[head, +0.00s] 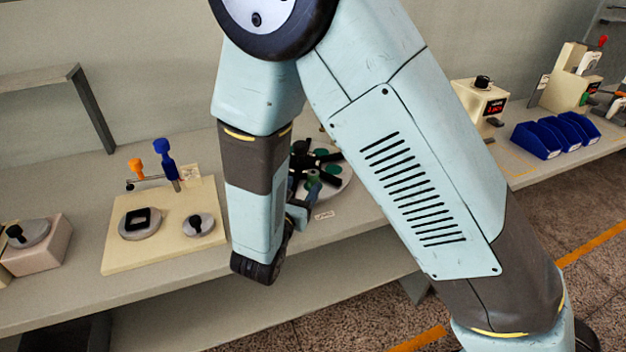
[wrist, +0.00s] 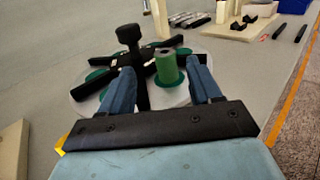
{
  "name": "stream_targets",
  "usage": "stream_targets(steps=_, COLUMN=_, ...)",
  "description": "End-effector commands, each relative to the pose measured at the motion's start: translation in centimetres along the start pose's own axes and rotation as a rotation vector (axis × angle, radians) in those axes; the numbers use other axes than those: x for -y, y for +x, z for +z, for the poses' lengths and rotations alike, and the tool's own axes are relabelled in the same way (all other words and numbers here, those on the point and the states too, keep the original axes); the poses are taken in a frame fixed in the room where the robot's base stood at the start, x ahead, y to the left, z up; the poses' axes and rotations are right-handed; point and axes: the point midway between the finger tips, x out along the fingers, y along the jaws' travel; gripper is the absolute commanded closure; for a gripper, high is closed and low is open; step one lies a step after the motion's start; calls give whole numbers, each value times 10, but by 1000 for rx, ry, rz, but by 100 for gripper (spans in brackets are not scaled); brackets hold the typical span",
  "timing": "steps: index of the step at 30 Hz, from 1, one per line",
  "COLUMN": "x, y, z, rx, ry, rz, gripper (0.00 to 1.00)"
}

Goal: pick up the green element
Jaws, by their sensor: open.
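The green element (wrist: 167,66) is an upright green cylinder with a pale top. In the wrist view it stands on a green disc at the near right part of a round white plate (wrist: 80,102). A black spider-shaped holder with a knob (wrist: 128,36) sits on the same plate. My gripper (wrist: 160,85) is open, its two blue fingers spread to either side of the cylinder's line, with nothing seen between them touching it.
The plate lies on a long grey bench (head: 75,300). To its left is a cream board (head: 125,258) with round fixtures and orange and blue handles. Blue bins (head: 537,140) and a cream device (head: 480,103) stand at the right. The bench edge is close on the right.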

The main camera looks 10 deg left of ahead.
Motion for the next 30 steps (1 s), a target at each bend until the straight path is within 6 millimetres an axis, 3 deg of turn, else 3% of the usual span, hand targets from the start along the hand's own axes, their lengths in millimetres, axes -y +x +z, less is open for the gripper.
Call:
stream_targets(steps=15, x=7, y=51, z=0, rx=0, ry=0, rz=-2, gripper=37)
stream_targets(steps=24, x=7, y=55, z=0, rx=0, ry=0, rz=-1, gripper=37)
stream_targets(steps=30, x=7, y=55, z=0, rx=0, ry=0, rz=-1, gripper=56)
